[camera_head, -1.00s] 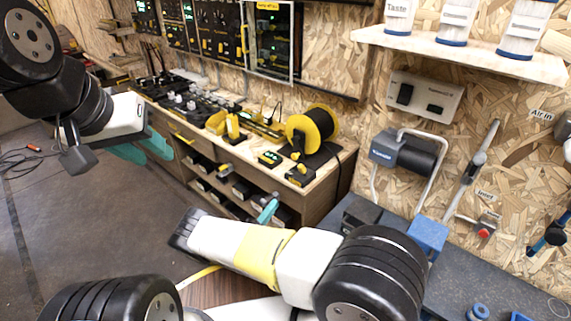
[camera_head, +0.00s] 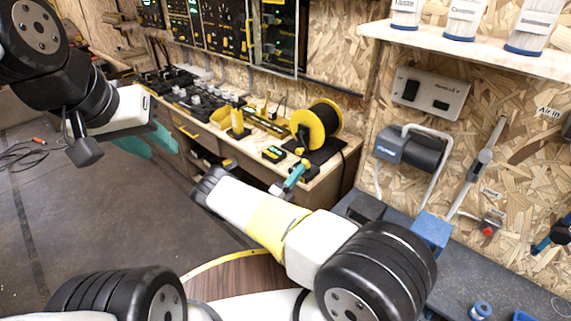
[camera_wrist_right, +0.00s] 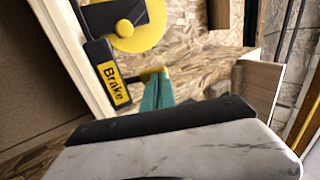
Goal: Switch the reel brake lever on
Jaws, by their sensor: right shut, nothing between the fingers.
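The reel (camera_head: 317,123), a black spool between yellow flanges, stands on the bench; its yellow flange also shows in the right wrist view (camera_wrist_right: 138,28). The brake unit is a black box with a yellow "Brake" label (camera_wrist_right: 115,85). A yellow piece (camera_wrist_right: 152,71), seemingly the lever's end, shows just right of it. My right gripper (camera_head: 296,173) is shut and empty, its teal fingertips (camera_wrist_right: 156,78) close at the yellow piece; I cannot tell whether they touch. My left gripper (camera_head: 146,143) hangs far left, away from the bench, its fingers partly hidden by its own hand.
A blue-grey bench (camera_head: 480,265) lies at the right. The wall shelf (camera_head: 470,52) holds white containers. The floor at left is mostly clear.

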